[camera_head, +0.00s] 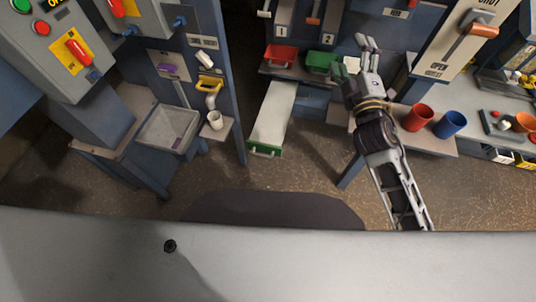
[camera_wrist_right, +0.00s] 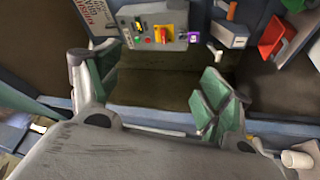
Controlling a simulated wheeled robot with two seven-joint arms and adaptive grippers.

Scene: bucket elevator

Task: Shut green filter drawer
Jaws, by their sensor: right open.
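The green filter drawer is a long pale tray with a green front (camera_head: 265,151) and a light handle. In the head view it sticks far out of the blue machine, below the shelf with the red and green bins. My right gripper (camera_head: 350,58) is to the right of the drawer and higher up in the picture, next to the green bin, apart from the drawer front. Its fingers are spread with nothing between them; the wrist view also shows the open gripper (camera_wrist_right: 150,92) with green finger pads. I cannot make out the drawer in the wrist view. My left gripper is not in view.
A red bin (camera_head: 281,56) and a green bin (camera_head: 321,62) stand on the shelf above the drawer. A red cup (camera_head: 418,117) and a blue cup (camera_head: 451,124) stand on the right bench. A blue post (camera_head: 226,90) rises left of the drawer. The floor before the drawer is clear.

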